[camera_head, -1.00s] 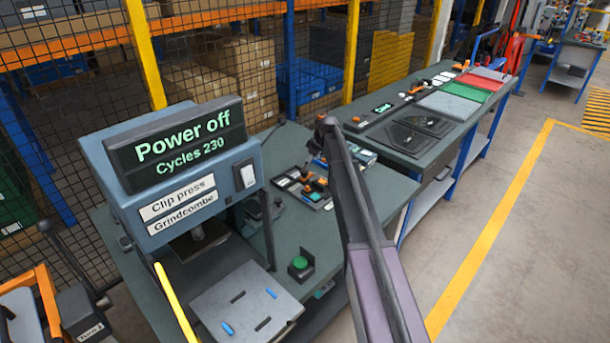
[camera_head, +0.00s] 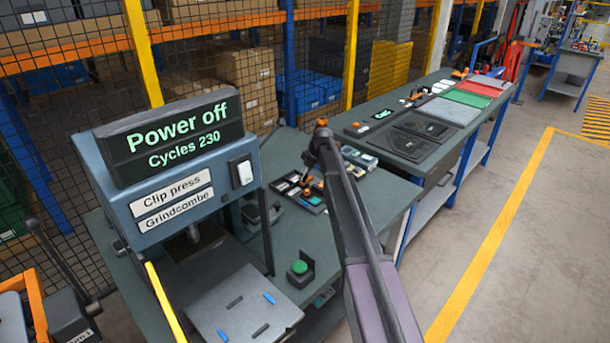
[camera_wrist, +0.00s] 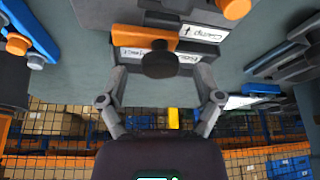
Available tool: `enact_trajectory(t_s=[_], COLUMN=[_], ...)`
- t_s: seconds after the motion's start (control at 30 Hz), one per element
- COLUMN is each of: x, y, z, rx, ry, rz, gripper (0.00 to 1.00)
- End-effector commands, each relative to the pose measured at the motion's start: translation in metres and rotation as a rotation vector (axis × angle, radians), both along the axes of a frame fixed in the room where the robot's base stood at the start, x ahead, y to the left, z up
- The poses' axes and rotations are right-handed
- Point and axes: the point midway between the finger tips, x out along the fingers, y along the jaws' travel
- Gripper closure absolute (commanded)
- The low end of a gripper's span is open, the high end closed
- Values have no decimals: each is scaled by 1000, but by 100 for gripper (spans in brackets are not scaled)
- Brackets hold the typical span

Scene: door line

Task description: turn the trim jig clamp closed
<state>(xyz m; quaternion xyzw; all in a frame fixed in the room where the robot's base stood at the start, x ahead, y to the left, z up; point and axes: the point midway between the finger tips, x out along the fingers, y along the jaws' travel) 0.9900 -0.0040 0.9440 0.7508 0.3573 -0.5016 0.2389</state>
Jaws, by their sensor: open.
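In the wrist view, which looks upside down, a dark fixture carries a white label that seems to read "Clamp" (camera_wrist: 203,36), and a second, partly covered label below it. An orange handle end (camera_wrist: 236,8) shows at the top edge above the labels. A dark round knob (camera_wrist: 160,62) stands in front of the fixture. My gripper (camera_wrist: 161,80) is open, its two fingers apart on either side of the knob, with nothing visibly held. Whether the fingers touch anything cannot be told.
The clip press (camera_head: 165,205) with a "Power off" display stands at left. A green button (camera_head: 299,268) sits on the bench near it. Small fixtures with orange parts (camera_head: 307,181) lie beside my arm. A second bench (camera_head: 365,125) runs behind; the floor at right is clear.

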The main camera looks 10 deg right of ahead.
Motion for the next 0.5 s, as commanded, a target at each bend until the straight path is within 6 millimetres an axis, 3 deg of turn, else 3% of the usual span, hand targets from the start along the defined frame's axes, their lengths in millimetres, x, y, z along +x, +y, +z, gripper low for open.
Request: enact_trajectory(t_s=[0.07,0.33,0.37,0.5], x=[0,0,0,0], y=[0,1,1,1], z=[0,0,0,0], rx=[0,0,0,0], ry=[0,0,0,0], rz=[0,1,1,0], gripper=[16,93,98,98])
